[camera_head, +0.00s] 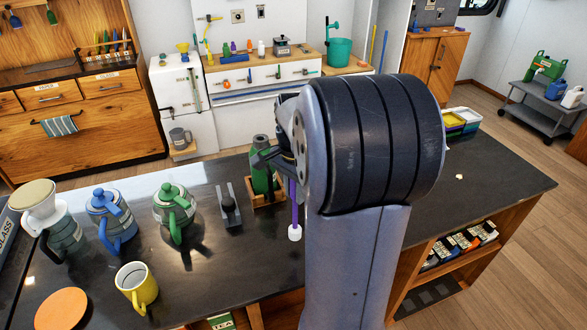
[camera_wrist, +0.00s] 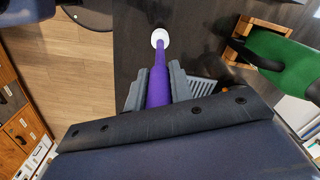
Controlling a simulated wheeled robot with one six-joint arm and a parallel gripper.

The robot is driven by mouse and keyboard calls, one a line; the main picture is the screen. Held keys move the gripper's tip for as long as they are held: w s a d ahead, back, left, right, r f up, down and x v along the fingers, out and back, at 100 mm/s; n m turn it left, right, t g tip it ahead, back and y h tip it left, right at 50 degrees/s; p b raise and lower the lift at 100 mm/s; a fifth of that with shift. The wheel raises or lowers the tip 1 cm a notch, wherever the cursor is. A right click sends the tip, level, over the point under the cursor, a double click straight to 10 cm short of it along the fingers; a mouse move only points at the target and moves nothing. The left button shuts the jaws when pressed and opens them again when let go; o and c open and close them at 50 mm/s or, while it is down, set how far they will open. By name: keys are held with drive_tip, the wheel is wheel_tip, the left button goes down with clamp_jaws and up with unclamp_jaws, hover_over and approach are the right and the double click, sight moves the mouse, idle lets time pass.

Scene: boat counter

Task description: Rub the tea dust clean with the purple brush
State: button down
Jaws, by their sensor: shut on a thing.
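My gripper (camera_wrist: 156,82) is shut on the purple brush (camera_wrist: 158,92), with a grey finger on either side of its handle. The brush's round white end points away from my gripper in the wrist view. In the head view the purple brush (camera_head: 294,212) hangs white end down beside my arm, over the dark counter (camera_head: 250,275). I cannot tell whether it touches the counter. My arm hides most of my gripper there. I cannot make out tea dust for certain. A small pale spot (camera_head: 459,177) lies on the counter's right part.
A green bottle (camera_head: 262,170) stands in a wooden holder just left of the brush. Green (camera_head: 174,210) and blue (camera_head: 110,218) kettles and a yellow mug (camera_head: 137,286) stand further left. Coloured trays (camera_head: 460,122) sit at the back right. The counter's right part is mostly clear.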

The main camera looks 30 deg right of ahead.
drive_tip(key=shift+r+p, duration=0.3)
drive_tip(key=shift+r, duration=1.4)
drive_tip(key=shift+a+r, duration=0.1)
